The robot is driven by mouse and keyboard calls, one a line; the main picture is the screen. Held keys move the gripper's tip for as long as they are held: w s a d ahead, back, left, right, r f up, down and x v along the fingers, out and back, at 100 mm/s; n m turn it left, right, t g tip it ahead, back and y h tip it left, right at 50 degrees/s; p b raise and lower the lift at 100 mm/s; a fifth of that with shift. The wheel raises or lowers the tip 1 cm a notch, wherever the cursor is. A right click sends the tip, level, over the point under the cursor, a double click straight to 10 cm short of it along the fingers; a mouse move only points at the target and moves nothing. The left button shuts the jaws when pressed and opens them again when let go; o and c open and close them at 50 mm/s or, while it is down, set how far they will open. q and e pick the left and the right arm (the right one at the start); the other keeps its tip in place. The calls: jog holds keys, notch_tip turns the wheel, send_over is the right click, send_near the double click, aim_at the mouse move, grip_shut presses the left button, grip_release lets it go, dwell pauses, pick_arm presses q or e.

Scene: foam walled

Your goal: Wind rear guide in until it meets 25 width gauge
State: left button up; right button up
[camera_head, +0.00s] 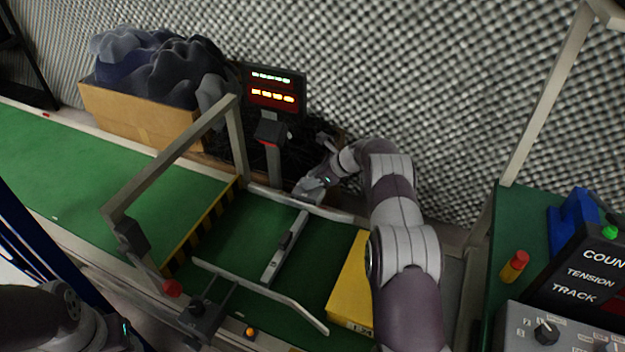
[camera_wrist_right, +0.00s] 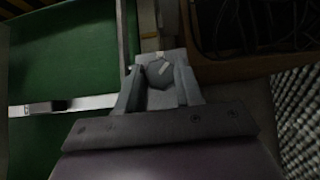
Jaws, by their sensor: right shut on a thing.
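The rear guide (camera_head: 335,213) is a pale rail along the far side of the green belt. It also shows as a pale strip in the right wrist view (camera_wrist_right: 123,30). The width gauge (camera_head: 285,246) is a light bar with a dark middle, lying across the belt between the rear guide and the front guide (camera_head: 262,291). Its far end is close to the rear guide; whether they touch I cannot tell. My right gripper (camera_head: 309,188) is at the rear guide's outer side. In the right wrist view its fingers (camera_wrist_right: 160,80) are shut on a grey adjusting knob (camera_wrist_right: 160,72).
A yellow box (camera_head: 350,290) sits at the belt's right end. A grey frame (camera_head: 170,160) arches over the belt on the left. A display (camera_head: 274,91) and a carton of dark foam (camera_head: 140,115) stand behind. A control panel (camera_head: 575,325) is at right.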

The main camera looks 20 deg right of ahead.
jog(key=o, duration=1)
jog(key=shift+o, duration=0.2)
jog(key=p+v, duration=0.4)
jog(key=v, duration=0.8)
jog(key=shift+r, duration=0.3)
jog(key=shift+s+d, duration=0.1)
jog(key=shift+s, duration=0.05)
